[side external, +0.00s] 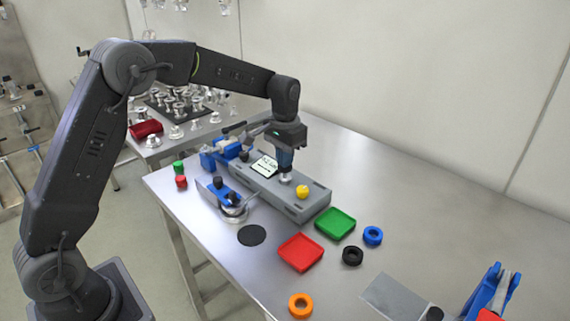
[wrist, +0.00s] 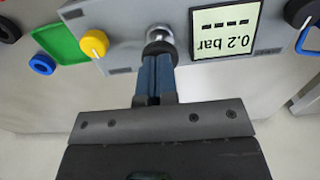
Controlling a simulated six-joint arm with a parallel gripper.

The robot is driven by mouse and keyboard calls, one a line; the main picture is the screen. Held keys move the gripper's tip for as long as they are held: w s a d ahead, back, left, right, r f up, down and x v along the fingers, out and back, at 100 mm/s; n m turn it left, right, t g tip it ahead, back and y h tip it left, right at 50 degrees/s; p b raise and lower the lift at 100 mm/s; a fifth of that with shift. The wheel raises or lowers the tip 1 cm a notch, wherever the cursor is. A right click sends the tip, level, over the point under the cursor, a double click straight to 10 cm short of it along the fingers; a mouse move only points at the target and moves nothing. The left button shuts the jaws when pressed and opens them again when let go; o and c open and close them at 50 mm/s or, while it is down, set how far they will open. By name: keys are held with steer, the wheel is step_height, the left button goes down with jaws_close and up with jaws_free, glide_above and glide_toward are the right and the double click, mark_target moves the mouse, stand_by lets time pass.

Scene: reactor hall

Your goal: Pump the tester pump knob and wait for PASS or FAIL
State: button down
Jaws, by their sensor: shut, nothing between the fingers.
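The tester is a grey box (side external: 312,207) on the steel table. Its tilted display (wrist: 226,29) reads "0.2 bar" with dashes, upside down in the wrist view. A silver pump knob (wrist: 158,36) stands beside the display. My gripper (side external: 286,176) is over the tester with its fingertips at the knob. In the wrist view the blue fingers (wrist: 155,66) are closed together, their tips at or touching the knob's near side. A yellow knob (side external: 302,191) sits on the tester, right of the pump knob in the side view. I see no PASS or FAIL text.
A green tray (side external: 335,222) and a red tray (side external: 300,252) lie in front of the tester. Blue (side external: 373,235), black (side external: 352,256) and orange (side external: 301,305) rings lie nearby. A blue clamp fixture (side external: 222,190) stands left. The table's back right is clear.

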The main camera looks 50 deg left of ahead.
steer(key=shift+f, duration=1)
stand_by(0.4)
steer(key=shift+r, duration=2.65)
steer(key=shift+f, duration=0.15)
steer(key=shift+f, duration=2.5)
steer(key=shift+r, duration=2.65)
